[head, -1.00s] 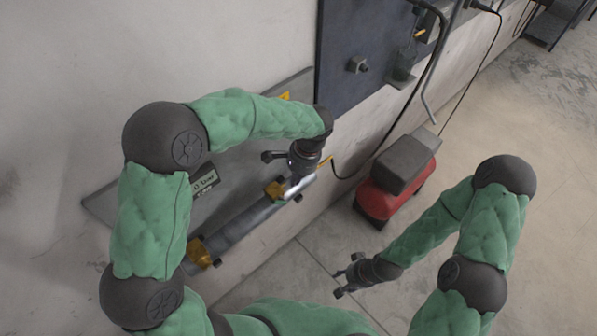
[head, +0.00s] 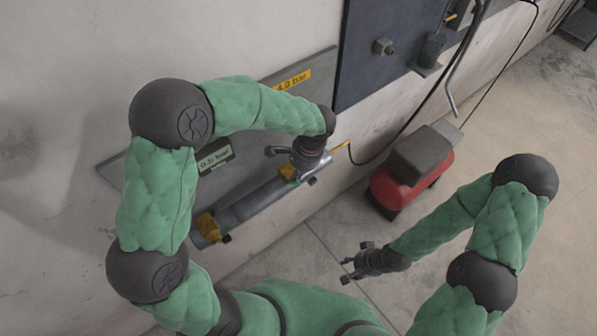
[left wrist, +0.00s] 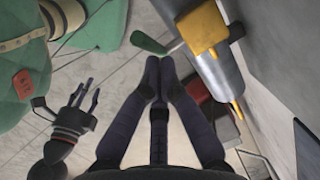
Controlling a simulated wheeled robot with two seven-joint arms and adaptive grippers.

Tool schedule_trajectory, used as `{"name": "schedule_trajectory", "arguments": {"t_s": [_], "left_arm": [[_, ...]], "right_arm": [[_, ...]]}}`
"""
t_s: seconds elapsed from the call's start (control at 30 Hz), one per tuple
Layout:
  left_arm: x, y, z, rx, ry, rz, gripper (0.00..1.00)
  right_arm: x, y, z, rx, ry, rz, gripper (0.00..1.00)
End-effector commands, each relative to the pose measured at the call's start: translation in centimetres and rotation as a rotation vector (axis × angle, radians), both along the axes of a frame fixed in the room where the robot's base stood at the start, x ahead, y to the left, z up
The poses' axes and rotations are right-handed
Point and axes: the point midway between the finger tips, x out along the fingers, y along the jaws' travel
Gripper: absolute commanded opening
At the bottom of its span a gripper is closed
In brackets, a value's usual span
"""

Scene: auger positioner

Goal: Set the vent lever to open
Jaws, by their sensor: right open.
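A green-handled lever (left wrist: 152,43) sticks out from a yellow valve block (left wrist: 203,28) on a grey cylinder (left wrist: 218,70) in the left wrist view. Which setting it stands at cannot be told. My left gripper (left wrist: 160,62) has its fingertips close together just below the lever in that view, with nothing seen between them; contact cannot be told. In the head view the grey cylinder (head: 252,204) runs along the wall panel, and my left wrist covers its upper end and most of the lever. My right gripper (head: 355,262) is open and empty, over the floor.
The grey wall panel carries a yellow pressure label (head: 292,81) and a pale label (head: 215,158). A red compressor (head: 395,190) stands on the floor by the wall. A dark blue board (head: 372,70) with a bent pipe hangs further along.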

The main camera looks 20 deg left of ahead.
Motion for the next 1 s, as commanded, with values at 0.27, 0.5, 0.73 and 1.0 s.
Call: {"name": "schedule_trajectory", "arguments": {"t_s": [0.27, 0.5, 0.73, 1.0], "left_arm": [[-0.3, 0.3, -0.1, -0.028, -0.037, 0.001, 0.00], [-0.5, 0.4, -0.1, -0.046, -0.060, 0.001, 0.00], [-0.7, 0.6, -0.2, -0.067, -0.088, 0.001, 0.00], [-1.1, 0.9, -0.4, -0.108, -0.141, 0.002, 0.00]], "right_arm": [[0.0, 0.0, -0.6, 0.000, 0.000, 0.000, 0.46], [0.0, 0.0, -1.0, 0.000, 0.000, 0.000, 0.46], [0.0, 0.0, -1.4, 0.000, 0.000, 0.000, 0.46], [0.0, 0.0, -2.4, 0.000, 0.000, 0.000, 0.46]]}}
